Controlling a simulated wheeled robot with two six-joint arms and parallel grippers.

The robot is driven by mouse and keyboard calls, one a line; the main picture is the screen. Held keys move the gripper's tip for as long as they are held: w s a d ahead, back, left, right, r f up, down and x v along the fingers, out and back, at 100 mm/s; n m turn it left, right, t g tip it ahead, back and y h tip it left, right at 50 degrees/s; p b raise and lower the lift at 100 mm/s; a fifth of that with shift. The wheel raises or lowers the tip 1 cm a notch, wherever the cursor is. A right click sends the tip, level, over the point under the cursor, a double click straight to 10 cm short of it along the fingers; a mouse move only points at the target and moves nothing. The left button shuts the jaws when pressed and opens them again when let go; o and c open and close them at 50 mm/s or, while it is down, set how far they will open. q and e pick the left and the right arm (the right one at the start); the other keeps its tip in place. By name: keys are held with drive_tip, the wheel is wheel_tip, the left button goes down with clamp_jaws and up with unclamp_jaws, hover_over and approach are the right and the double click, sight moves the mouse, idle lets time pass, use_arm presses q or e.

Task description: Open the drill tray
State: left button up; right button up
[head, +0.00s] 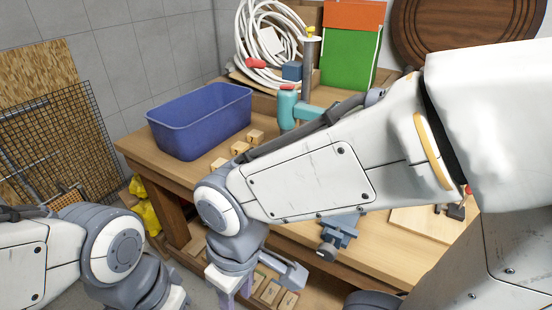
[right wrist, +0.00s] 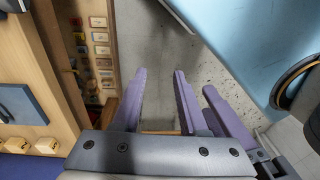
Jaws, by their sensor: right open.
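A teal drill-like tool (head: 288,108) stands on the workbench behind my right arm, which hides part of it. I cannot tell for certain which thing is the drill tray. Several small labelled wooden pieces (head: 270,290) lie low under the bench's front edge; similar pieces show in a column in the right wrist view (right wrist: 101,37). My right gripper (head: 232,298) points down in front of the bench, cut by the bottom edge. In the right wrist view its purple fingers (right wrist: 160,80) are apart with nothing between them. My left arm is at lower left; its fingers are out of frame.
A blue bin (head: 200,125) and small wooden blocks (head: 240,147) sit on the workbench (head: 385,240). A blue-grey vise (head: 338,235) is at its front edge. A coiled white hose (head: 268,45) and a green-orange box (head: 350,55) stand behind. Grey floor (right wrist: 150,45) lies below the right gripper.

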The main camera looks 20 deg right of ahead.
drive_tip(key=w+d+r+t+h+p, duration=0.1)
drive_tip(key=w+d+r+p, duration=0.2)
drive_tip(key=w, duration=0.8)
drive_tip(key=w+d+r+p, duration=0.2)
drive_tip(key=w+r+p, duration=0.15)
drive_tip(key=w, duration=0.65)
drive_tip(key=w+d+f+h+p, duration=0.1)
drive_tip(key=w+d+p, duration=0.2)
drive_tip(key=w+d, duration=0.55)
drive_tip(key=w+d+f+p, duration=0.2)
drive_tip(key=w+d, duration=0.3)
drive_tip(key=d, duration=0.1)
drive_tip(key=shift+h, duration=0.3)
drive_tip(key=f, duration=0.3)
drive_tip(key=f+p, duration=0.1)
drive_tip(key=f, duration=0.2)
drive_tip(key=w+d+f+p, duration=0.1)
drive_tip(key=f, duration=0.3)
drive_tip(key=shift+f, duration=0.1)
clamp_jaws()
drive_tip(key=shift+w, duration=0.1)
